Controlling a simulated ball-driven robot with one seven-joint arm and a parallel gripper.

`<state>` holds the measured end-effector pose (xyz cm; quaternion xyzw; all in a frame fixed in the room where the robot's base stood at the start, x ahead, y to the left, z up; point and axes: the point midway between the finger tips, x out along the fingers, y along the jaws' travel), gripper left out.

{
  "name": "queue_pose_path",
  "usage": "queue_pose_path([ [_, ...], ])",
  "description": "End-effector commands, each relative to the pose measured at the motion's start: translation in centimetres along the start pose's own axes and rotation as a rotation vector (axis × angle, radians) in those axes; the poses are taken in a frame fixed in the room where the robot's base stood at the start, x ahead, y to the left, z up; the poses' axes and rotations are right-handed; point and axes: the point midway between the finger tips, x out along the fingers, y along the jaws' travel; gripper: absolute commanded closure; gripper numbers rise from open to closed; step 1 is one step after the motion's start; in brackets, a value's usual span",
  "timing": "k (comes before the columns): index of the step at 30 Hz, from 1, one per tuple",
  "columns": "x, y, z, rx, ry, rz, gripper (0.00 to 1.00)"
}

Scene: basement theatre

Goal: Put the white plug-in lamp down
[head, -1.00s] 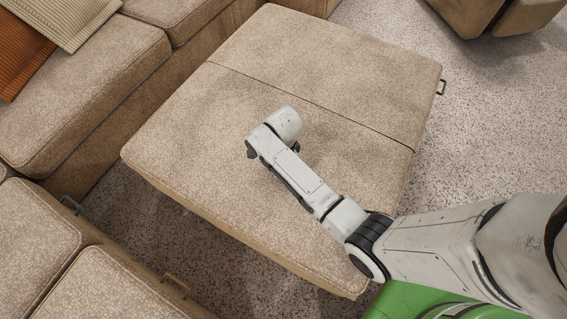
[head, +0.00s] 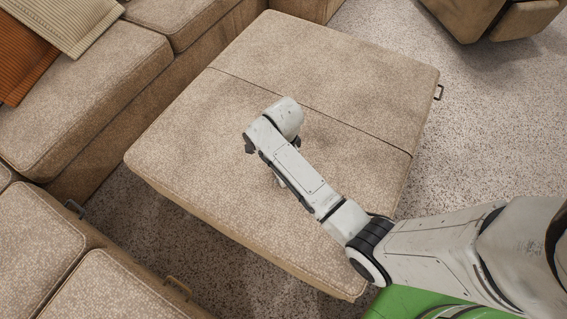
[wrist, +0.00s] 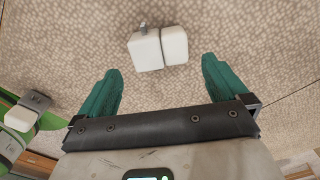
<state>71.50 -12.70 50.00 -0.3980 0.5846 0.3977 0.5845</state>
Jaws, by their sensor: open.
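The white plug-in lamp (wrist: 158,48) shows in the wrist view as a small white block with a dark band and a grey prong-like part. It lies on the beige ottoman (head: 210,115), just beyond my fingertips. My gripper (wrist: 160,67) is open, its two green fingers spread wide to either side below the lamp, with nothing between them. I see a gap between each finger and the lamp in the picture. In the head view, my forearm and wrist hide the gripper and most or all of the lamp over the ottoman's middle.
The ottoman's top is otherwise clear, with a seam (head: 330,115) across it. A beige sofa (head: 75,95) with orange and tan cushions stands at the left. More seating (head: 60,250) is at the lower left. Speckled carpet (head: 480,130) is open at the right.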

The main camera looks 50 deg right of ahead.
Motion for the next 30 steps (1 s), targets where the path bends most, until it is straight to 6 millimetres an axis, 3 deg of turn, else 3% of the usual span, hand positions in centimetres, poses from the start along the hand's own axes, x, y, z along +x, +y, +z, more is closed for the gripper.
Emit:
queue_pose_path([
  [3, -2.7, -0.1, 0.0, 0.0, -0.001, -0.003, 0.0],
  [9, -5.3, -0.1, 0.1, -0.001, 0.0, -0.001, 0.0],
  [20, -5.9, 0.7, 0.1, -0.055, -0.002, 0.0, 0.0],
  [23, -5.7, 2.4, 0.3, -0.197, -0.005, -0.005, 0.0],
  [30, -6.2, 8.7, 0.2, -0.785, -0.004, -0.036, 0.0],
])
